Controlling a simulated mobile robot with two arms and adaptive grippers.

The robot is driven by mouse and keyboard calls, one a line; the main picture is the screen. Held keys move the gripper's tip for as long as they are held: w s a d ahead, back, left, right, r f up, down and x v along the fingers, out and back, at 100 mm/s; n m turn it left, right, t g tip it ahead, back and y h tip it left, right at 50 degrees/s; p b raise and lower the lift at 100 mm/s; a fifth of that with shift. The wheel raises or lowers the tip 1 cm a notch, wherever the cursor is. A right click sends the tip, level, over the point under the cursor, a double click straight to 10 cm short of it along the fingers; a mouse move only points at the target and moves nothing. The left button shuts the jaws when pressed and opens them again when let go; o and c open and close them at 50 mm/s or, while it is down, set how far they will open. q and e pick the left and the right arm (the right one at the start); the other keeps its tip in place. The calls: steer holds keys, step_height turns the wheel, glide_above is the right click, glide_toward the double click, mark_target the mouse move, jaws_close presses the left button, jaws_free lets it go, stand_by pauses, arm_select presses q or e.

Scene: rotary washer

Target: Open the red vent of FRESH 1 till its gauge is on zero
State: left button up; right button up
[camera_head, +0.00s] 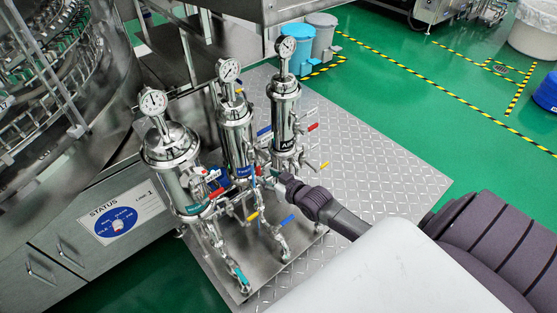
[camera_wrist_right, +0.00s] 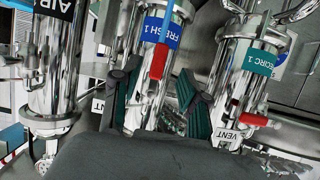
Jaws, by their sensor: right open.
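The FRESH 1 housing (camera_head: 236,135) is the middle of three steel cylinders. Its blue label (camera_wrist_right: 162,30) shows in the right wrist view. Its round white gauge (camera_head: 228,70) stands on top; the needle is too small to read. The red vent handle (camera_wrist_right: 159,61) hangs just below the label, and a bit of it shows in the head view (camera_head: 258,171). My right gripper (camera_head: 272,180) reaches in from the right, close to this housing. In the wrist view its teal-padded fingers (camera_wrist_right: 156,88) are apart, with the red handle between and beyond them. Contact cannot be told. My left gripper is not visible.
The RECIRC 1 housing (camera_head: 172,165) with its red lever (camera_wrist_right: 256,119) and the AIR housing (camera_head: 284,110) flank FRESH 1 closely. Several pipes and coloured valve levers crowd below. A checkered metal plate (camera_head: 375,165) lies open to the right.

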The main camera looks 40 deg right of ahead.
steer(key=v, duration=0.5)
steer(key=shift+s+r, duration=0.2)
steer(key=shift+s, duration=0.15)
